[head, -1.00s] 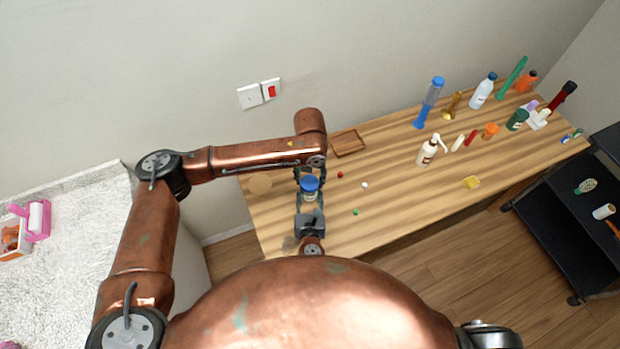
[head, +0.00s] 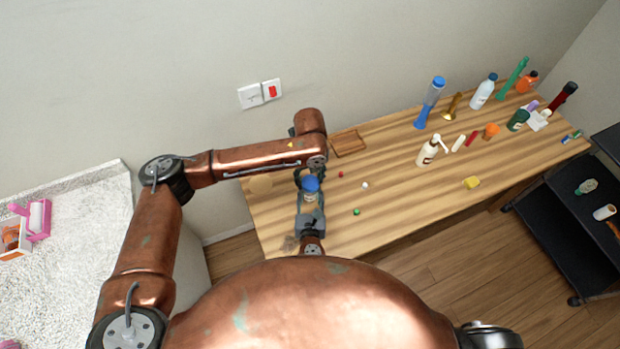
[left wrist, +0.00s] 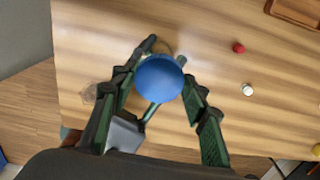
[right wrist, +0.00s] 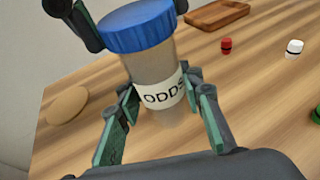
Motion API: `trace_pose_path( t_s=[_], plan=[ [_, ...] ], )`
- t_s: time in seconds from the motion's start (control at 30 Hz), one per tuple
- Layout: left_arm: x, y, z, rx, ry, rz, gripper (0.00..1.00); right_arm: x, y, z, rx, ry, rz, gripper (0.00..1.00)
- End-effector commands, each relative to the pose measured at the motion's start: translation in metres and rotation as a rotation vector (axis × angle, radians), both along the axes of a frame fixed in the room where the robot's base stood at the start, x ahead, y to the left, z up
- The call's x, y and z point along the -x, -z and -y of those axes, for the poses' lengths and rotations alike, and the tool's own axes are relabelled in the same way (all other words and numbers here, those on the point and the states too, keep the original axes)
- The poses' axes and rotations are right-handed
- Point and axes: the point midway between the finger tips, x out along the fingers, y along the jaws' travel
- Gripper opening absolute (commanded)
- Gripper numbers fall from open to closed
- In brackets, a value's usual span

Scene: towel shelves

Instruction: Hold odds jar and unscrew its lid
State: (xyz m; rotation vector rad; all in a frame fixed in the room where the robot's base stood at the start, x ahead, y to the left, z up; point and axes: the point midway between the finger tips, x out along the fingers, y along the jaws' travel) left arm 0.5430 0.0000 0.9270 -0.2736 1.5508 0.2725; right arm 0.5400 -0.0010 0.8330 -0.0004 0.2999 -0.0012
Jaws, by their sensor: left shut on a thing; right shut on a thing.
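The odds jar (right wrist: 152,72) stands upright with its blue lid (right wrist: 137,25) on top. Part of its "ODDS" label faces the right wrist camera. My right gripper (right wrist: 160,100) is shut on the jar's body, a finger on each side. My left gripper (head: 310,177) comes from above and is shut on the lid; one of its fingers shows at the lid's left side in the right wrist view. The left wrist view looks down on the round lid (left wrist: 158,78) between the fingers. The jar's far side is hidden.
A wooden tray (head: 348,142) and a round wooden disc (right wrist: 67,103) lie near the jar. Small red (head: 340,174), white (head: 365,185) and green (head: 356,211) caps lie to its right. Several bottles stand farther right. The table's middle is mostly clear.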

Motion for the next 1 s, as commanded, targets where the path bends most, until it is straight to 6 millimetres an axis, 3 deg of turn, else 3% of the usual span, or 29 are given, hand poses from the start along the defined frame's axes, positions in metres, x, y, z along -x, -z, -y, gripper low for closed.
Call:
trace_pose_path(
  t_s=[0.3,0.7,1.0],
  plan=[
    [0.0011,0.0008,0.0010,0.002,-0.029,-0.002,0.08,0.0002,0.0001,-0.0008,0.000,-0.002,0.000,0.10],
    [0.0020,0.0010,-0.0003,0.001,-0.500,-0.002,0.08,0.0002,0.0000,-0.0011,-0.001,-0.002,0.000,0.10],
    [0.0020,0.0011,-0.0005,0.000,-0.523,-0.003,0.08,0.0002,-0.0001,-0.0012,-0.001,-0.002,0.000,0.10]
  ],
)
